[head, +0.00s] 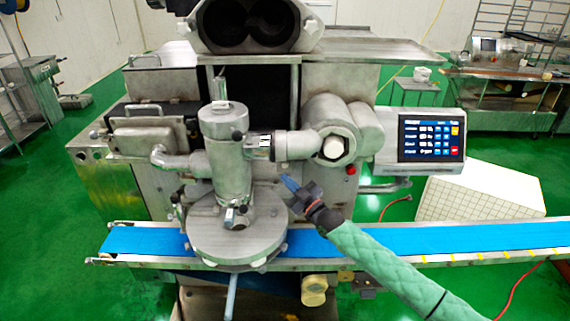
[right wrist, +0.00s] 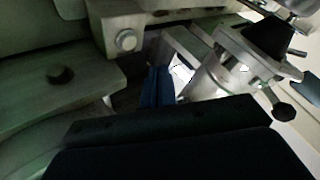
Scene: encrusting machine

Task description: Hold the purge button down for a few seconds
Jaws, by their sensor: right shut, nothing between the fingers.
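The encrusting machine (head: 232,150) stands in front of me in the head view. Its touch screen (head: 431,138) is lit at the right, with an orange and a red key on its right side. A small red button (head: 351,170) sits on the machine body below the screen's left. I cannot tell which of these is the purge button. My right gripper (head: 290,184) is shut and empty, its blue fingertips close to the machine front, left of the red button. In the right wrist view the blue fingers (right wrist: 158,86) are together among metal parts. My left gripper is not in view.
A blue conveyor belt (head: 420,243) runs across below the machine, under the round metal head (head: 238,235). A metal pipe joint (head: 333,147) lies just above my right gripper. In the right wrist view a round metal bolt (right wrist: 126,41) and a dark knob (right wrist: 60,74) are near.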

